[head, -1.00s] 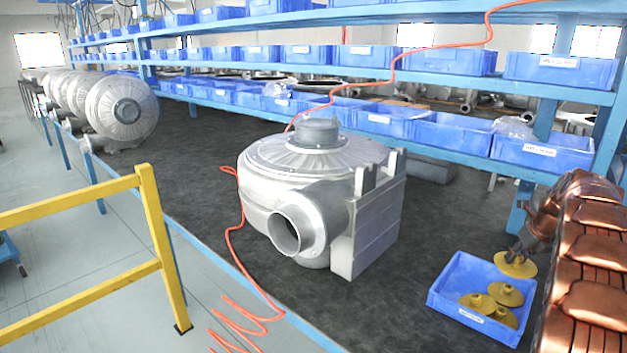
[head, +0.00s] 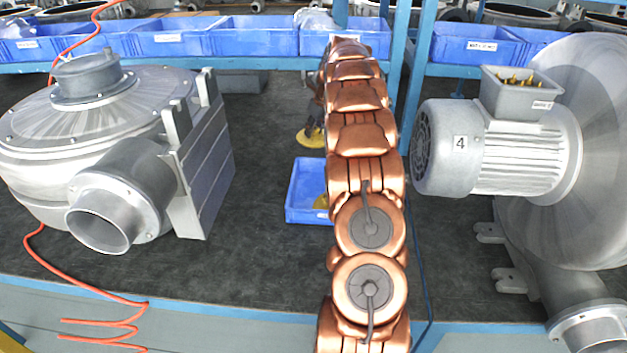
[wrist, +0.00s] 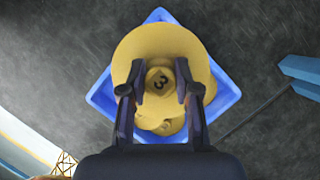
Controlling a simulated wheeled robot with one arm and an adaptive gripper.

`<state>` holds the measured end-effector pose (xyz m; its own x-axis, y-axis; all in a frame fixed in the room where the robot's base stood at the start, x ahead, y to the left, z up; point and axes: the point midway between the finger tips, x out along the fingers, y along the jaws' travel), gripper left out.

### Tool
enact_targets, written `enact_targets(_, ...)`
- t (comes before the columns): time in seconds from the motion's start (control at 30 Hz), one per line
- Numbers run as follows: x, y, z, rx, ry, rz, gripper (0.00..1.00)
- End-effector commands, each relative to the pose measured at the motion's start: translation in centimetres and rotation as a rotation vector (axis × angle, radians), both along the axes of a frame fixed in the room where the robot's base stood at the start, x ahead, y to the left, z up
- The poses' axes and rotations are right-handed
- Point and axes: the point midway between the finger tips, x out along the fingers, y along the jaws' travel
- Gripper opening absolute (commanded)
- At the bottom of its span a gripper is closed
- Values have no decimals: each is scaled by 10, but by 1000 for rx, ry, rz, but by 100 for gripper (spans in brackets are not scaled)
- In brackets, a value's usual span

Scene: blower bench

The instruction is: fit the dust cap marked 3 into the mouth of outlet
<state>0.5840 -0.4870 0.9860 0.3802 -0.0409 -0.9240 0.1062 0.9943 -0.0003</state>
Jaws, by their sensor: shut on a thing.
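My gripper (wrist: 165,90) is shut on a yellow dust cap (wrist: 165,45), whose raised hub shows a 3 in the wrist view. In the head view this cap (head: 310,138) hangs beyond the far edge of the blue bin (head: 296,205), and my arm hides most of the gripper. The wrist view shows more yellow caps (wrist: 165,124) below, in the blue bin (wrist: 101,96). The left blower's round outlet mouth (head: 100,222) is open and faces the front of the bench. The right blower also has an open outlet (head: 592,335), partly cut off by the frame.
The left blower (head: 95,130) and the right blower, with a motor (head: 490,150) marked 4, stand on either side of my arm. A blue shelf with bins (head: 260,40) runs behind. An orange hose (head: 85,285) hangs over the front edge at left. Dark bench (head: 260,250) lies between bin and left blower.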

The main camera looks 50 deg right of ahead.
Motion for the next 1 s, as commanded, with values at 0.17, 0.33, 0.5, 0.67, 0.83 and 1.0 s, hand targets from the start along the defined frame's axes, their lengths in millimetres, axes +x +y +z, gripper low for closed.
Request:
enact_targets(0.17, -2, 0, -17, 7, 4, -3, 0)
enact_targets(0.33, -3, -1, -53, 6, 5, -4, 0)
enact_targets(0.5, -4, -2, -90, 4, 4, -6, 0)
enact_targets(0.67, -4, -3, -119, 1, 3, -5, 0)
enact_targets(0.83, -3, -3, -138, 2, 2, -6, 0)
enact_targets(1.0, -3, -2, -146, 3, 2, -3, 0)
